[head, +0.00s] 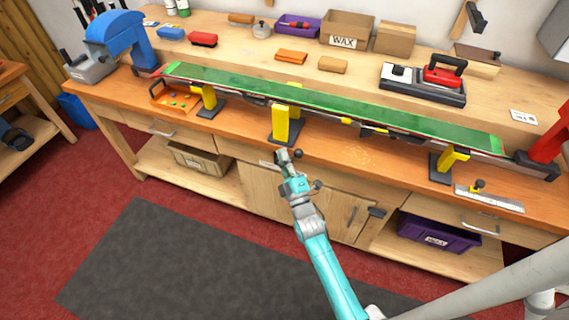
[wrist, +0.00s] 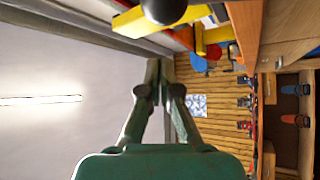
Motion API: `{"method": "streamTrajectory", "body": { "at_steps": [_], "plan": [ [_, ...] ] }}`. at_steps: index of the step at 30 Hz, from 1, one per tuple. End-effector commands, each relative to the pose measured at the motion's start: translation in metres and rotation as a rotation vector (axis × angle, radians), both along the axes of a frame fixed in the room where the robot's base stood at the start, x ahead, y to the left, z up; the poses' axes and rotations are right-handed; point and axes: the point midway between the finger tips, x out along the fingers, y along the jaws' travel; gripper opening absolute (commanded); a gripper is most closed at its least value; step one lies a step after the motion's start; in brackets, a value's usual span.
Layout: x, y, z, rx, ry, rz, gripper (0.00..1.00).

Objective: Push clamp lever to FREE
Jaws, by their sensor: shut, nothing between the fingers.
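My gripper (head: 289,156) is at the bench's front edge, just in front of the middle yellow support (head: 287,124). In the wrist view its fingers (wrist: 162,75) are closed together with nothing between them. A dark round knob (wrist: 164,9) is at the top of the wrist view, beside a yellow bar (wrist: 135,20) and apart from the fingertips. I cannot tell whether this knob belongs to the clamp lever. In the head view a small dark-and-yellow knob (head: 478,186) stands on a pale plate (head: 500,202) at the front right. No FREE marking is readable.
A long green-topped ski or board (head: 330,105) lies across the yellow supports. An orange tray (head: 172,98) is at the left, and a red vise (head: 550,145) at the right end. The bench front between the middle and right supports is mostly clear.

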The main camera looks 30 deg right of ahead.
Motion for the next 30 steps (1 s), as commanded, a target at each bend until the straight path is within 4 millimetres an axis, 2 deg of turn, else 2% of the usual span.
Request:
{"method": "streamTrajectory", "body": {
  "at_steps": [1,18,24,30],
  "plan": [
    [-0.008,0.002,-0.007,0.001,0.005,0.0,0.0],
    [-0.078,0.02,-0.042,0.001,0.003,0.001,0.0],
    [-0.086,0.022,-0.046,0.0,0.001,0.001,0.0],
    [-0.086,0.023,-0.046,0.0,0.001,0.001,0.0]
  ]
}}
